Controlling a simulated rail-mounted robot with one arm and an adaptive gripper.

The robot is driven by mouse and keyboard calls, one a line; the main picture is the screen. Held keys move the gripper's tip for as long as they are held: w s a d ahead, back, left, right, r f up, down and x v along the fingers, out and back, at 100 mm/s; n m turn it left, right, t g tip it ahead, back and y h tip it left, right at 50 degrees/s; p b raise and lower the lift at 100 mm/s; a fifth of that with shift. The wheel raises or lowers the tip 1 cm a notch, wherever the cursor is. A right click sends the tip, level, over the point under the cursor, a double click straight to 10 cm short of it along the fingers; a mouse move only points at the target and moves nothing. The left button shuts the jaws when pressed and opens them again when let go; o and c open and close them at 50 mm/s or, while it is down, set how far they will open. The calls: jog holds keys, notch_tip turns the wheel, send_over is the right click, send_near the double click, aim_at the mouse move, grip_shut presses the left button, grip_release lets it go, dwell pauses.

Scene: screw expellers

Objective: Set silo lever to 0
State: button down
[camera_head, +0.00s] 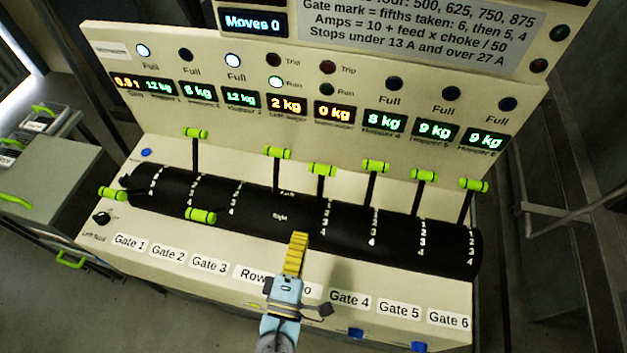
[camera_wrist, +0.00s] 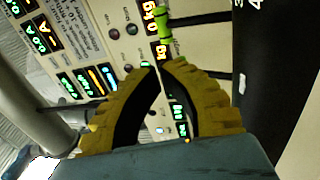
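The label below the fifth lever from the left is partly hidden by my gripper and ends in "o" (camera_head: 308,291), so I take that lever, with its green handle (camera_head: 322,170), as the silo lever. It stands up from the black drum (camera_head: 262,215), its handle at the drum's far side. The number it points to is too small to read. My gripper (camera_head: 299,236) is in front of the drum, below this lever and apart from it. In the wrist view my yellow fingers (camera_wrist: 160,67) curve together with tips nearly touching and nothing held. A green lever handle (camera_wrist: 165,25) shows beyond them.
The row lever handle (camera_head: 277,153) is close on the left and the Gate 4 handle (camera_head: 375,166) close on the right. The Gate 3 handle (camera_head: 200,215) is swung toward the front. A display panel (camera_head: 330,135) rises behind the levers.

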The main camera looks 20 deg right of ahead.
jog(key=p, duration=0.3)
send_near(318, 170)
jog(key=x, duration=0.6)
jog(key=shift+w+d, duration=0.1)
jog(key=shift+d, duration=0.1)
jog(key=shift+w+d, duration=0.35)
jog(key=shift+w, duration=0.1)
jog(key=shift+r, duration=0.1)
